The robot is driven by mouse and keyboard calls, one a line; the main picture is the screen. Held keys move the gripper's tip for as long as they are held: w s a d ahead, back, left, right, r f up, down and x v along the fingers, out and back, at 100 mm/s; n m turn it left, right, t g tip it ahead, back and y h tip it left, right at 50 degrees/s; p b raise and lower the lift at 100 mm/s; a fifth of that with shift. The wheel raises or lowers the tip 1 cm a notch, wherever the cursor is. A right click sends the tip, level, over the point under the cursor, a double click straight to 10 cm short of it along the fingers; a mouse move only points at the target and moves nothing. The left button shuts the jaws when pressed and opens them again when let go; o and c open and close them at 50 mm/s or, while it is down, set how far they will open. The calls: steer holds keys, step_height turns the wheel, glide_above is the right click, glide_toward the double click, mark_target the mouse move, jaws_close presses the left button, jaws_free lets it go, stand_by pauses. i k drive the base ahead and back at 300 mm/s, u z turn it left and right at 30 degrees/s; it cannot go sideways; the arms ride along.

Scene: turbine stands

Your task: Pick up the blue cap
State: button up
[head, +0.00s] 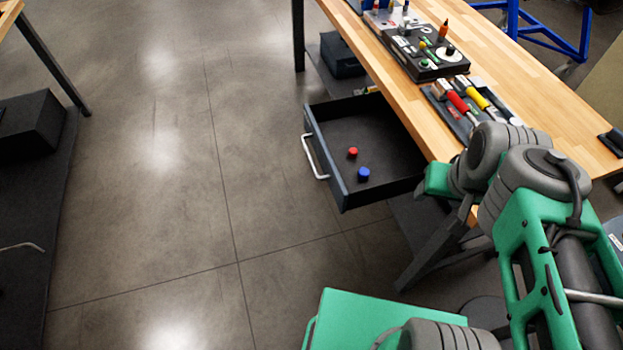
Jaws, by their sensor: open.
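The blue cap (363,174) is a small round piece on the dark floor of an open drawer (345,200), near its front right corner in the head view. A red cap (352,153) stands a little behind it, apart from it. The drawer is pulled out from under the wooden bench. My arm (540,220), green and grey, reaches in from the lower right beside the bench edge. A green part of it is to the right of the drawer. The fingers of my gripper do not show. Nothing covers the blue cap.
The wooden bench (540,75) holds a black fixture (425,55) and a tray of red and yellow handled tools (462,105). The drawer's pale handle (313,158) faces left. The floor (150,200) to the left is open. A black box (30,120) stands far left.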

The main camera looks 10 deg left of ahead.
mark_target(363, 173)
steer(key=u, duration=1.85)
steer(key=i, duration=0.9)
